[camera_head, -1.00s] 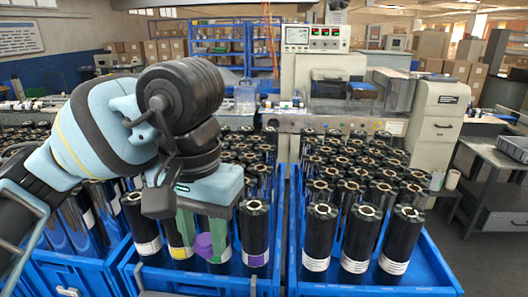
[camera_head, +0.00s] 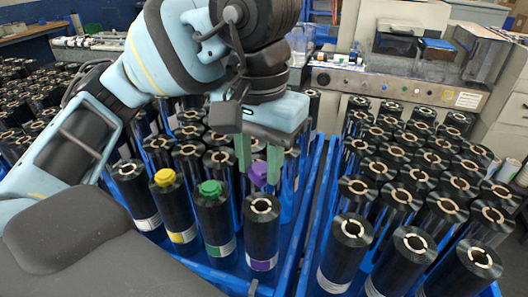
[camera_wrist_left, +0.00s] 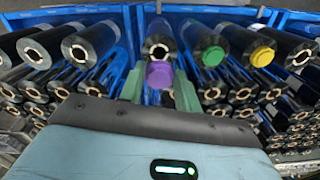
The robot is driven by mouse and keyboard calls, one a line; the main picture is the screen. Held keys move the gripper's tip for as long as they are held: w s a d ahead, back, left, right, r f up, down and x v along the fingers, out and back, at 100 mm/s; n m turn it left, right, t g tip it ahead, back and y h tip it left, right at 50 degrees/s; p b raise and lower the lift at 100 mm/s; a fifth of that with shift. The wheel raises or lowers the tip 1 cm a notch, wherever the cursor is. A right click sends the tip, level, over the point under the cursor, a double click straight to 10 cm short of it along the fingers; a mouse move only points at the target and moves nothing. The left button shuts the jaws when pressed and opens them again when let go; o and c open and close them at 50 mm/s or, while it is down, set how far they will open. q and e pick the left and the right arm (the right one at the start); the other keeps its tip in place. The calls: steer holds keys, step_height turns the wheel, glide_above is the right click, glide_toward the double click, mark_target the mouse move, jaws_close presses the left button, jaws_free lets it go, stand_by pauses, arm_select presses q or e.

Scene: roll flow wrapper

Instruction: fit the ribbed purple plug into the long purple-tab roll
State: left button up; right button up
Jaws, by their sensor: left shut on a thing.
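The ribbed purple plug (camera_head: 259,173) is pinched between the green fingers of my left gripper (camera_head: 259,168). In the wrist view the plug (camera_wrist_left: 159,74) shows between the fingertips (camera_wrist_left: 159,88). The long purple-tab roll (camera_head: 262,232) stands upright in the front row of a blue crate, black with a white and purple band low down. Its core is open at the top. In the head view the plug appears just above and behind this roll's top; in the wrist view it overlaps the near edge of the roll's end (camera_wrist_left: 157,48). Whether they touch is unclear. My right gripper is out of view.
To the left stand a roll with a green plug (camera_head: 211,189) and one with a yellow plug (camera_head: 165,178). Unplugged rolls crowd behind. A second blue crate (camera_head: 309,268) of rolls stands to the right. A machine (camera_head: 400,85) is at the back.

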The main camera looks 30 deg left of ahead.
mark_target(260, 185)
arm_select(q)
steer(key=shift+f, duration=0.7)
steer(key=shift+w+f+b, duration=0.1)
steer(key=shift+f+b, duration=0.45)
steer(key=shift+f, duration=0.3)
steer(key=shift+f+b, duration=0.55)
steer(key=shift+f, duration=0.8)
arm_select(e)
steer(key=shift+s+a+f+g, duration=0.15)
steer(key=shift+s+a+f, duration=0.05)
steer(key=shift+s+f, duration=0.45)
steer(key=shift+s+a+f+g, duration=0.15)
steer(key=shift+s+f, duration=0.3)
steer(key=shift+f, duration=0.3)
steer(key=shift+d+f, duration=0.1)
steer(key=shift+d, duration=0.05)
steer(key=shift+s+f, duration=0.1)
arm_select(q)
steer(key=shift+f+b, duration=0.4)
steer(key=shift+f, duration=0.15)
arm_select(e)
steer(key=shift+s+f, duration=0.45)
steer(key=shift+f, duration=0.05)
arm_select(q)
steer(key=o, duration=0.5)
steer(key=shift+o, duration=0.8)
